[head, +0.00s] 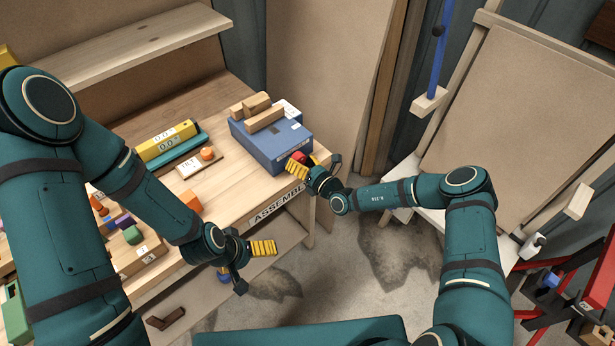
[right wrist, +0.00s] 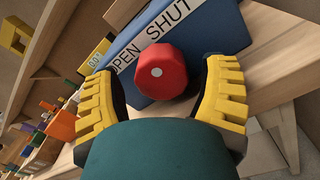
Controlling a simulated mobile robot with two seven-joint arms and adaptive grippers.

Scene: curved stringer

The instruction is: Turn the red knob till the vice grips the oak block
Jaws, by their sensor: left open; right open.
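The blue vice (head: 270,144) stands at the far right corner of the workbench, with several pale wooden pieces (head: 264,119) on top. I cannot tell for sure which is the oak block, or whether gaps remain beside it. The red knob (head: 298,157) is on the vice's near right face. In the right wrist view the knob (right wrist: 161,72) is below an "OPEN SHUT" label. My right gripper (head: 309,166) is open, its yellow fingers on either side of the knob, seemingly apart from it. My left gripper (head: 254,262) is open and empty off the bench's front edge.
The bench (head: 226,196) also carries a yellow display unit (head: 166,140), a small board with an orange knob (head: 207,154), an orange block (head: 191,201) and several coloured blocks at left. A lower shelf (head: 270,241) runs beneath. Concrete floor is open in front.

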